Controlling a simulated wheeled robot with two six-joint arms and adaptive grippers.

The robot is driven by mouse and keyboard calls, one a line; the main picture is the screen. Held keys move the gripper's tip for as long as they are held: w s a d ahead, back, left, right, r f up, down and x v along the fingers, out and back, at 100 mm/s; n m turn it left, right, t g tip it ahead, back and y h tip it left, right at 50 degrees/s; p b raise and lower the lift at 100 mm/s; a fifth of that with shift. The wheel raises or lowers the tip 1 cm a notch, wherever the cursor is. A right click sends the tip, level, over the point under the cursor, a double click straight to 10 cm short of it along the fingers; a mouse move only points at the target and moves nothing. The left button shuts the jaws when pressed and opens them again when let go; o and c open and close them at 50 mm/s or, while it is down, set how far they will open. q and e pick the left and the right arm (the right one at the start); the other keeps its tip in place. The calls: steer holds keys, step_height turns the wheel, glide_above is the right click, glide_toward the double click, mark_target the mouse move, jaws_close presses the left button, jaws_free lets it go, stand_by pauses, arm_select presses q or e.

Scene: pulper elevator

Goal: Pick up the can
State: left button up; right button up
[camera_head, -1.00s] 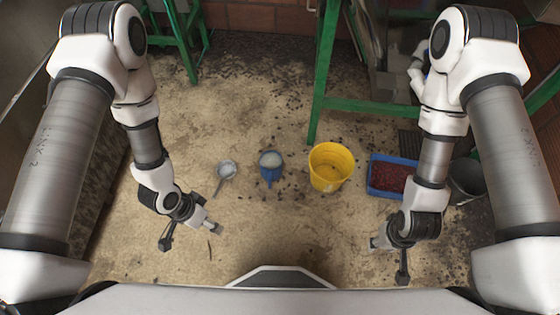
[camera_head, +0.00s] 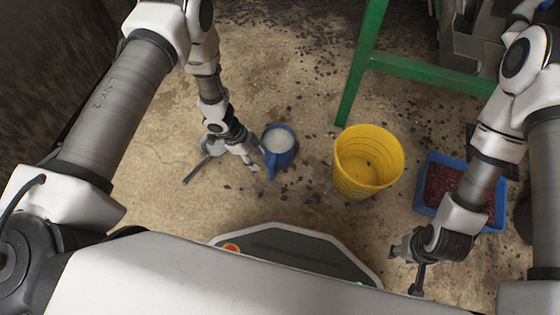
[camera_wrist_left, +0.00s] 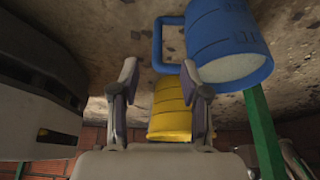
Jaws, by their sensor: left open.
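The can, a blue jug-like vessel (camera_head: 279,147) with a pale top and a loop handle, stands upright on the floor. In the left wrist view the can (camera_wrist_left: 228,42) is at the upper right, with its handle reaching left above the fingers. My left gripper (camera_head: 256,157) is open and empty, just left of the can in the head view. In the wrist view its fingers (camera_wrist_left: 160,76) are spread, with nothing held; contact with the handle cannot be told. My right gripper (camera_head: 404,270) is open and empty, low at the right, away from the can.
A yellow bucket (camera_head: 366,166) stands right of the can. A blue crate (camera_head: 425,195) of red berries lies further right, by my right arm. A metal ladle (camera_head: 196,172) lies partly behind my left gripper. A green frame leg (camera_head: 360,65) rises behind the bucket.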

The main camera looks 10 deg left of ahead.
mark_target(271, 175)
arm_select(q)
steer(key=b+x, duration=0.4)
steer(key=x, duration=0.2)
steer(key=b+x, duration=0.3)
steer(key=x, duration=0.3)
steer(key=shift+s+f+b, duration=0.15)
steer(key=shift+s+b, duration=0.05)
steer(key=shift+b, duration=0.2)
steer(key=shift+r, duration=0.2)
jaws_close()
